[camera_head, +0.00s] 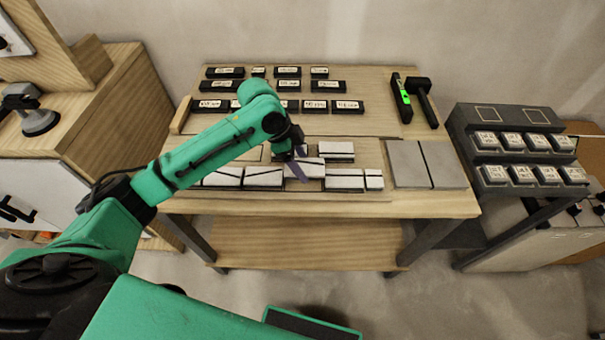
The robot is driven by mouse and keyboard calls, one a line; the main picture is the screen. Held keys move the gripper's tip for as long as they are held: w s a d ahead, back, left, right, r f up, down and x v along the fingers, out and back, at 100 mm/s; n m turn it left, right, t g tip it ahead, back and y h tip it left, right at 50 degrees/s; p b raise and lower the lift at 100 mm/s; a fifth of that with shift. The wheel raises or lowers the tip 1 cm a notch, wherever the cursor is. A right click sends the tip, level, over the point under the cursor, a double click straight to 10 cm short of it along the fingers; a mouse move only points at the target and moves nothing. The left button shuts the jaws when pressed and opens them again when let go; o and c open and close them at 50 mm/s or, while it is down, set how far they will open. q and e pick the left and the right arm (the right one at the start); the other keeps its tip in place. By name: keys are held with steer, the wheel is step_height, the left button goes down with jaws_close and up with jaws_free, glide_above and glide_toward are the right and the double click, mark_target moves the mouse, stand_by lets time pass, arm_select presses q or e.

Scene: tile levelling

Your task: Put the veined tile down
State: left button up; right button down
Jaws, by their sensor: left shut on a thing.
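My left gripper (297,170) reaches in over the middle of the wooden workbench, pointing down. It is shut on a white veined tile (314,168), partly hidden by the fingers. The tile is in the front row, between other white tiles with dark veins: one to the left (263,178) and one to the right (344,180). Whether the held tile touches the bed beneath it I cannot tell. Another veined tile (337,149) lies just behind. My right gripper is not in view.
Black labelled blocks (314,107) stand in rows at the back of the bench (440,204). A green level (402,100) and a black mallet (423,100) lie at back right. Grey slabs (408,164) lie at right. A dark rack (510,120) stands beyond.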

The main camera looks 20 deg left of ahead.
arm_select(q)
steer(key=f, duration=0.4)
steer(key=shift+a+f, duration=0.25)
steer(key=shift+d+f, duration=0.15)
steer(key=shift+f, duration=0.05)
steer(key=o, duration=1.4)
steer(key=shift+o, duration=0.2)
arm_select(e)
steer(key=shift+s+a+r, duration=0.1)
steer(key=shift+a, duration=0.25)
arm_select(q)
steer(key=shift+r, duration=0.2)
steer(key=v, duration=1.2)
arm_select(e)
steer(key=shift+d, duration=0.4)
arm_select(q)
steer(key=shift+f, duration=0.1)
